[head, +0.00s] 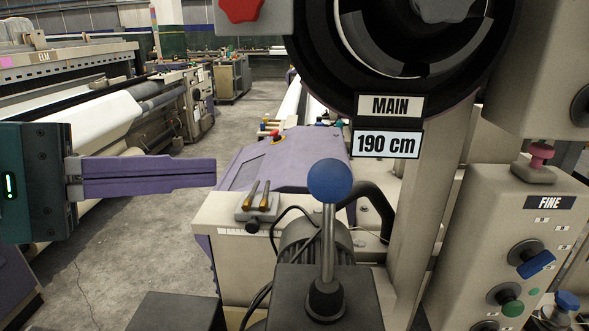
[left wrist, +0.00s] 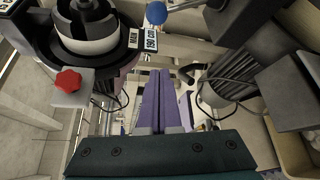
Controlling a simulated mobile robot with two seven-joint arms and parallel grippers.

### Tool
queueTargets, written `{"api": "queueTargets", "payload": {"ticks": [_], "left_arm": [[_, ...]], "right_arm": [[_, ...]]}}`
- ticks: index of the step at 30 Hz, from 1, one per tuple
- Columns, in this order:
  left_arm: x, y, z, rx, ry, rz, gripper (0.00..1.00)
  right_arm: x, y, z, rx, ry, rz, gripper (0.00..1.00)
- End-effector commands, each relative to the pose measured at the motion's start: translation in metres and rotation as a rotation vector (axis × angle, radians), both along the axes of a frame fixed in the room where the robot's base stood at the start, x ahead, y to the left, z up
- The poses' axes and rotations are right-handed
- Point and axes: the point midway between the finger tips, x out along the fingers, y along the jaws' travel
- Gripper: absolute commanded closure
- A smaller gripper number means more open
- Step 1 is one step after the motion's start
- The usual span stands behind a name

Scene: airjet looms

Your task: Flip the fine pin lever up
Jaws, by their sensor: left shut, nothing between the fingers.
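A beige box labelled FINE (head: 550,203) stands at the right of the head view. It carries a blue-handled rotary switch (head: 535,264), a green knob (head: 512,302) and a pink knob (head: 540,153) on top. I cannot tell which part is the fine pin lever. A lever with a blue ball (head: 330,180) stands upright on a dark block, left of that box. My left gripper (head: 212,173) is shut and empty, its purple fingers pointing right, well left of the blue ball. In the left wrist view its fingers (left wrist: 160,74) are together. My right gripper is not in view.
A large dark drum hangs above, with signs MAIN (head: 390,105) and 190 cm (head: 387,144). A red knob (head: 241,8) is at the top. Two brass pins (head: 258,196) stand on a beige housing. Open floor (head: 120,240) lies at the left, with another loom behind.

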Motion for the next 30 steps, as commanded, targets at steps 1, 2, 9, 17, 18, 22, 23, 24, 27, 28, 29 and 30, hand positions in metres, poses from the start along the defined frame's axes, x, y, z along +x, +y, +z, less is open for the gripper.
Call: {"api": "queueTargets", "payload": {"ticks": [1, 2, 9, 17, 18, 22, 23, 24, 27, 28, 29, 30], "left_arm": [[0.001, -0.002, 0.001, -0.001, 0.0, 0.0, 1.0], [0.002, -0.004, 0.0, -0.001, 0.0, 0.0, 1.0], [0.021, -0.038, -0.002, -0.005, 0.0, 0.0, 1.0], [0.048, -0.087, -0.013, -0.001, -0.001, -0.002, 1.0], [0.043, -0.089, -0.009, 0.001, 0.002, -0.002, 1.0], [0.024, -0.091, -0.003, 0.003, 0.001, -0.002, 1.0], [0.021, -0.091, -0.003, 0.002, 0.002, -0.002, 1.0], [0.018, -0.092, -0.002, 0.002, 0.002, -0.002, 1.0], [0.012, -0.093, -0.002, 0.001, -0.001, -0.002, 1.0], [0.011, -0.093, -0.002, 0.002, -0.001, -0.001, 1.0], [0.011, -0.093, -0.003, 0.002, -0.001, -0.001, 1.0], [0.01, -0.094, -0.003, 0.001, -0.001, -0.002, 1.0]], "right_arm": [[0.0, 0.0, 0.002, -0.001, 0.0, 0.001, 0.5], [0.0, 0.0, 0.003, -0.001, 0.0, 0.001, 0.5], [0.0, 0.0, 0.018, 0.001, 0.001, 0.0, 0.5], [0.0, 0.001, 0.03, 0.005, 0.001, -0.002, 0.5], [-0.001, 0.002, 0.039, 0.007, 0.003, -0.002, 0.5], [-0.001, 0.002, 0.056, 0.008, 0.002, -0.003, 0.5], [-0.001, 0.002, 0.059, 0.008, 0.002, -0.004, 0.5], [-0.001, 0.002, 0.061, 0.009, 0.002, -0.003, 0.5], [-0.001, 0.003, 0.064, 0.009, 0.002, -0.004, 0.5], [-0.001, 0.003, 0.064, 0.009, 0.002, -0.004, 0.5], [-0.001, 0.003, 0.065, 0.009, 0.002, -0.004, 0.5], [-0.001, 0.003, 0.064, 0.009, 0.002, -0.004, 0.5]]}}
